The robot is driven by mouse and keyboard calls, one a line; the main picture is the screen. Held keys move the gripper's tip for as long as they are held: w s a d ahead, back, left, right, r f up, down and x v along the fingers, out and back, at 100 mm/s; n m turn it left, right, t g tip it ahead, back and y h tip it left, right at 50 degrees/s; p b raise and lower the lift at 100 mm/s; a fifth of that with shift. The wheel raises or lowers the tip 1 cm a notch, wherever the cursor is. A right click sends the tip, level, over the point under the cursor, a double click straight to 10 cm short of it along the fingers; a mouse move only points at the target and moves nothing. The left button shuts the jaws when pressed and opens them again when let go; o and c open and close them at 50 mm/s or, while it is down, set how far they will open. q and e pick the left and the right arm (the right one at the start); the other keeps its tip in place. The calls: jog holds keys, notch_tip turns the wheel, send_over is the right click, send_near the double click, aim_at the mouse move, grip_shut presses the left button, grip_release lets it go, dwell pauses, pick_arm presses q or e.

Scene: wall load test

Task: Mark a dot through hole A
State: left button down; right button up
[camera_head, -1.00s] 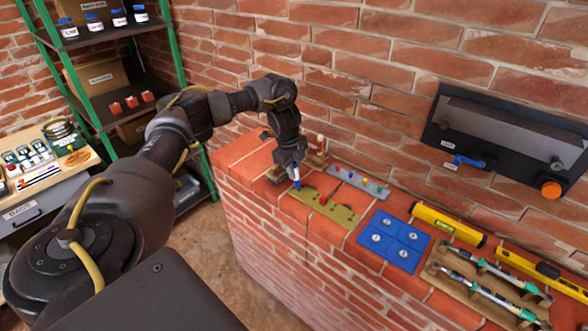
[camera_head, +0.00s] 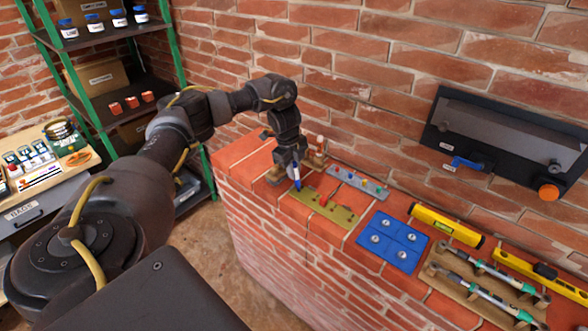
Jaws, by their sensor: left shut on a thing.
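My left gripper (camera_head: 293,167) is shut on a blue marker (camera_head: 297,183) that points down with its tip end at the left part of a brass-coloured plate (camera_head: 335,212). The plate lies on top of the low brick wall and has holes and a red piece (camera_head: 323,200) on it. I cannot read any hole letters, and I cannot tell whether the tip touches the plate or which hole it is over. My right gripper is not in view.
A grey strip with coloured pegs (camera_head: 350,181) lies behind the plate. To the right are a blue plate (camera_head: 382,250), a yellow level (camera_head: 446,225) and a wooden rack with tools (camera_head: 470,293). A black panel (camera_head: 505,140) is on the brick wall behind. Green-framed shelves (camera_head: 172,68) stand at left.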

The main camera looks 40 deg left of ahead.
pick_arm(q)
jog(key=shift+r+p, duration=2.15)
jog(key=shift+r, duration=0.45)
